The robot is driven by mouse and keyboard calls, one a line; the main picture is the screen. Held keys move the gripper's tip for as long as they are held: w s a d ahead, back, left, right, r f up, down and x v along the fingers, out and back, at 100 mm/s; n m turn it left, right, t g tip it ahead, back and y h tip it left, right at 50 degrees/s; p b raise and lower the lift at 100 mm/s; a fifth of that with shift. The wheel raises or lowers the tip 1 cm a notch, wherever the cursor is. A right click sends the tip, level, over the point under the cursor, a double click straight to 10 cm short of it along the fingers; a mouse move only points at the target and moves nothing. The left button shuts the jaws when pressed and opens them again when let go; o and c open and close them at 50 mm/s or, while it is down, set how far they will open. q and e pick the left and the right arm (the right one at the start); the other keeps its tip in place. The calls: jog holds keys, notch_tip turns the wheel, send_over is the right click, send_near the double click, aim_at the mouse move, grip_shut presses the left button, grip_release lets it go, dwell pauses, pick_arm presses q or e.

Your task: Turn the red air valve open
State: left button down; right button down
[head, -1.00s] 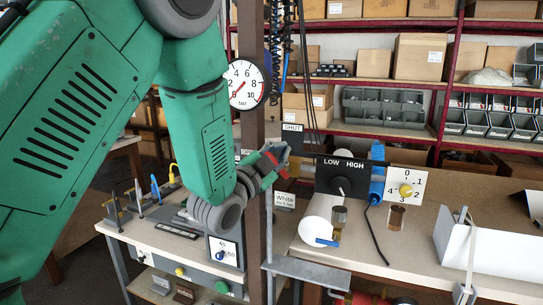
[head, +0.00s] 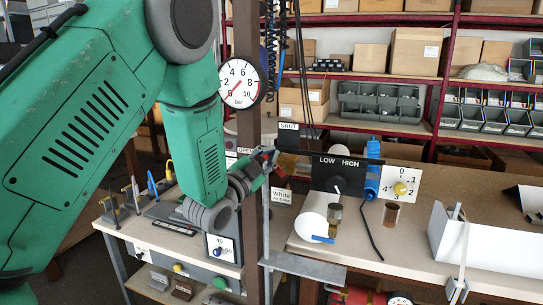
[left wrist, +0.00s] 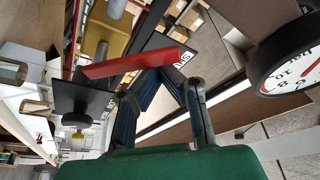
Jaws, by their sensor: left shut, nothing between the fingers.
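The red valve handle (left wrist: 130,63) shows in the left wrist view as a long flat red bar across the gripper's front. My left gripper (left wrist: 160,72) is shut and empty, its dark fingertips close together right by the bar. I cannot tell whether they touch it. In the head view my left gripper (head: 268,166) is beside the brown post (head: 254,220), below the pressure gauge (head: 240,82). There the wrist and fingers hide much of the valve. A SHUT sign (head: 289,126) and a partly covered OPEN sign (head: 245,151) are near it. My right gripper is out of view.
A white channel profile (head: 485,248) lies farther right. Hoses hang behind the post. The gauge (left wrist: 290,70) is close on the right in the wrist view.

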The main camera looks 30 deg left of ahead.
pick_arm(q)
jog(key=shift+s+a+f+n+t+y+b, duration=0.1)
jog(key=shift+a+f+n+y+b, duration=0.65)
jog(key=shift+n+b, duration=1.1)
jog(key=shift+s+a+f+n+t+y+b, duration=0.15)
jog(key=shift+a+f+n+y+b, duration=0.25)
jog(key=shift+n+y+b, duration=1.4)
jog(key=shift+s+a+f+n+t+y+b, duration=0.1)
jog(key=shift+a+f+n+y+b, duration=0.55)
jog(key=shift+n, duration=2)
jog(key=shift+d+h+b, duration=0.25)
jog(key=shift+h+b, duration=0.15)
jog(key=shift+b, duration=0.1)
